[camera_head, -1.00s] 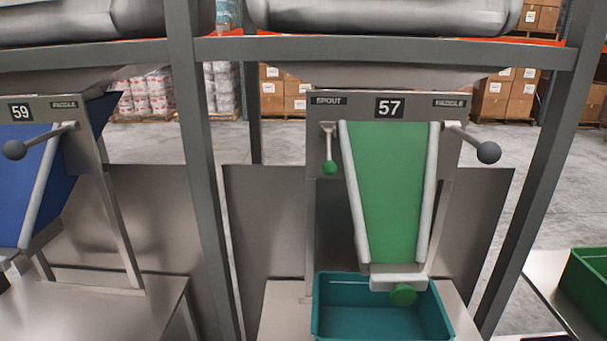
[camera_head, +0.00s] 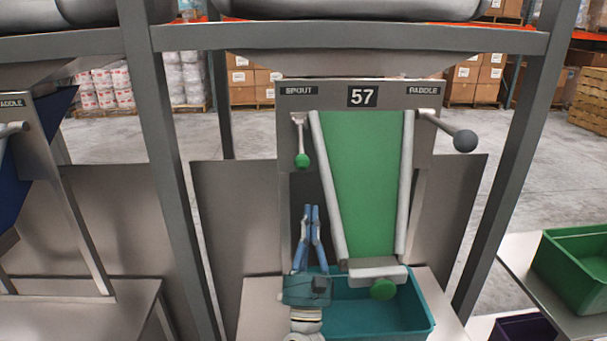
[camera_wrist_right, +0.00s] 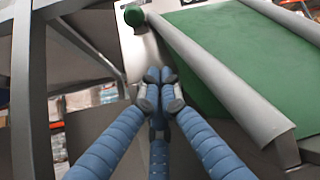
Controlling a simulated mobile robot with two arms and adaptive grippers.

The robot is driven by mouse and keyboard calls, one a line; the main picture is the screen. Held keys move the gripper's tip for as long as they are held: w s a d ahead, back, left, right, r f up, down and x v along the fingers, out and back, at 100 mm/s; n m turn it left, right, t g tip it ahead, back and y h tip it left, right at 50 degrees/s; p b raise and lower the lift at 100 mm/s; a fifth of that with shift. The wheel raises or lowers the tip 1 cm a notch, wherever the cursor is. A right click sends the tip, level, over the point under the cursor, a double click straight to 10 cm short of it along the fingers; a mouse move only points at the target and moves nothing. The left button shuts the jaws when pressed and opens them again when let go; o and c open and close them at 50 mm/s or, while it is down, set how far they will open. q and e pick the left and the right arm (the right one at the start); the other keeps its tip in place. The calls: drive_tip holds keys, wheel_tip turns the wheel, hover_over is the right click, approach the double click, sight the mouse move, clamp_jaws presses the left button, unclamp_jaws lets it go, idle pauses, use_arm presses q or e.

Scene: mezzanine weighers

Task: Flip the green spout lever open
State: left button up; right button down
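The spout lever (camera_head: 301,137) hangs down from a pivot under the SPOUT label on weigher 57, with a green ball knob (camera_head: 302,161) at its lower end. The knob also shows at the top of the right wrist view (camera_wrist_right: 134,15). My right gripper (camera_head: 311,208) points up below the knob, apart from it, left of the green chute (camera_head: 366,180). Its blue fingers come together at the tips with nothing between them, and it looks shut. My left gripper is not in view.
A teal bin (camera_head: 375,308) stands under the chute, partly behind my right gripper. A paddle lever with a grey ball (camera_head: 465,141) sticks out at the right. Grey frame posts (camera_head: 170,150) stand on both sides. A green bin (camera_head: 580,262) is at the far right.

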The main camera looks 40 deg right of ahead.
sight(301, 147)
drive_tip(key=shift+r, duration=0.1)
drive_tip(key=p+x, duration=0.5)
drive_tip(key=x, duration=0.5)
drive_tip(key=s+a+r+p, duration=0.1)
drive_tip(key=s+a+p, duration=0.1)
drive_tip(key=a, duration=0.1)
drive_tip(key=shift+s+r, duration=0.1)
drive_tip(key=shift+r, duration=0.25)
drive_tip(key=shift+r+y, duration=0.1)
drive_tip(key=shift+y, duration=0.2)
drive_tip(key=shift+s+a+r+p, duration=0.2)
drive_tip(key=shift+s+p, duration=0.1)
drive_tip(key=shift+p, duration=0.25)
